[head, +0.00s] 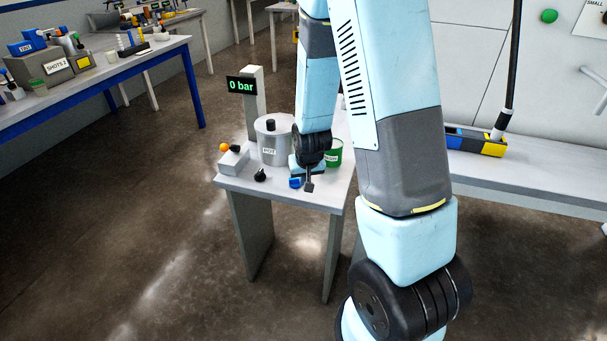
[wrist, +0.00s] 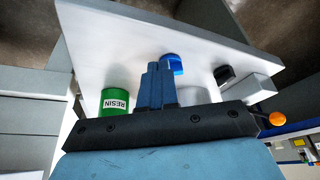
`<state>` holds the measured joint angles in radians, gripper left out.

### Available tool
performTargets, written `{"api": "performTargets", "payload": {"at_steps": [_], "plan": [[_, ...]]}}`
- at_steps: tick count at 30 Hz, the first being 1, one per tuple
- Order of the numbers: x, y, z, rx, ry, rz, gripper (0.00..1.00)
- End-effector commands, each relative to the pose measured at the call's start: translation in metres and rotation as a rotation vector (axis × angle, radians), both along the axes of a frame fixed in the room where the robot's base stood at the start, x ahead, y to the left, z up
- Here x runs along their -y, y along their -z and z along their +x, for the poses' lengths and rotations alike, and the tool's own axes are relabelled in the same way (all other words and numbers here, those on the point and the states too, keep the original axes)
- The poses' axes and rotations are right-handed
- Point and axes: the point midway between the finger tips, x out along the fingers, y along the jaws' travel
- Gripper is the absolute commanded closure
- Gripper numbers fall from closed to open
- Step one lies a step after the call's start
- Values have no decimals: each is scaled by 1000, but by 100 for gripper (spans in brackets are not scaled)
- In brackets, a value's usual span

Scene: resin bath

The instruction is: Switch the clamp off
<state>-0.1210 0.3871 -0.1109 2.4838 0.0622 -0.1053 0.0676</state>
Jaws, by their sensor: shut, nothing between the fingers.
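My gripper (head: 308,186) points down over the front of the small table, shut and empty; its closed fingers also show in the wrist view (wrist: 155,70). A small blue piece (head: 295,183) sits just left of the fingertips, near the table's front edge; it also shows in the wrist view (wrist: 172,64). A black knob (head: 260,175) stands further left. A grey box (head: 234,160) at the table's left carries a lever with an orange ball (head: 225,147). No label tells which of these is the clamp's switch. I cannot tell whether the fingers touch the blue piece.
A grey lidded pot (head: 270,140) stands at the table's back, beside a post with a "0 bar" display (head: 242,86). A green resin can (head: 334,153) is partly hidden by my arm. A bench (head: 545,180) stands at right. Floor at front left is clear.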

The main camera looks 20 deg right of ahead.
Motion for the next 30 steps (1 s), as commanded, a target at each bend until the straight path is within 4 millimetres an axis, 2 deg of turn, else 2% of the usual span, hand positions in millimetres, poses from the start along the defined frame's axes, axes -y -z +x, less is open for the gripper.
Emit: {"api": "performTargets", "payload": {"at_steps": [12,15,21,30], "plan": [[2,45,17,-3,1,0,100],[4,44,33,2,0,0,100],[6,44,52,0,0,0,100],[7,44,57,-1,0,0,100]]}}
